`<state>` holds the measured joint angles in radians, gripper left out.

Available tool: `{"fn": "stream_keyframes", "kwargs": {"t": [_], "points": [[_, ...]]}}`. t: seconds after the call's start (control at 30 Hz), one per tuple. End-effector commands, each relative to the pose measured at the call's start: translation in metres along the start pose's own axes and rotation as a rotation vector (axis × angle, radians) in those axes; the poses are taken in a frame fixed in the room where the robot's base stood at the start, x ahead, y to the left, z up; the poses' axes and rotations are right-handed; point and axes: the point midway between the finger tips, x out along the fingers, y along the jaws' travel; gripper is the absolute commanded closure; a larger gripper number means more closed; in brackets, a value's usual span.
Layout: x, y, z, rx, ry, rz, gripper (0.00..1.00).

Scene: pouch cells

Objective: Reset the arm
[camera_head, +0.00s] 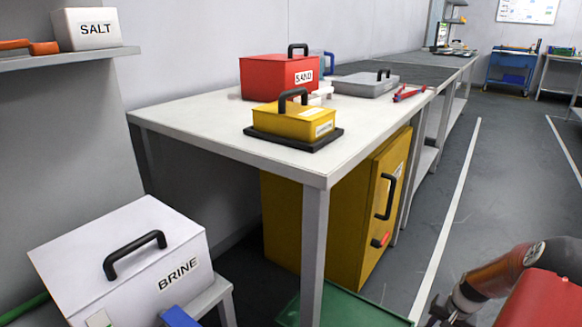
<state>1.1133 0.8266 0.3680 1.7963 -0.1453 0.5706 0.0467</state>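My arm shows in the bottom right corner of the head view, with a brown link beside a red part. Its dark end, which looks like my gripper (445,314), is at the bottom edge and partly cut off. I cannot make out its fingers or whether it holds anything. It is over the floor, to the right of the white table (190,121) and apart from it.
The table carries a yellow box (285,122) on a black base, a red SAND box (265,78), a grey case (365,84) and red-handled pliers (408,93). A yellow cabinet (345,225), green tray (345,309) and BRINE box (75,250) stand lower. The right aisle is clear.

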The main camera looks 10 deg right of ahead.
Motion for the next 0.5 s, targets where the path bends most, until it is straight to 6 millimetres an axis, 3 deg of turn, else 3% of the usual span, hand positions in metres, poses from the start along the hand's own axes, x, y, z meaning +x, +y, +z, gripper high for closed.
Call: {"fn": "stream_keyframes", "kwargs": {"t": [0.17, 0.27, 0.5], "points": [[-0.052, -0.042, 0.008, -0.097, 0.026, 0.054, 0.62], [-0.093, -0.076, 0.022, -0.174, 0.049, 0.096, 0.62], [-0.184, -0.148, 0.076, -0.34, 0.12, 0.165, 0.62]]}}
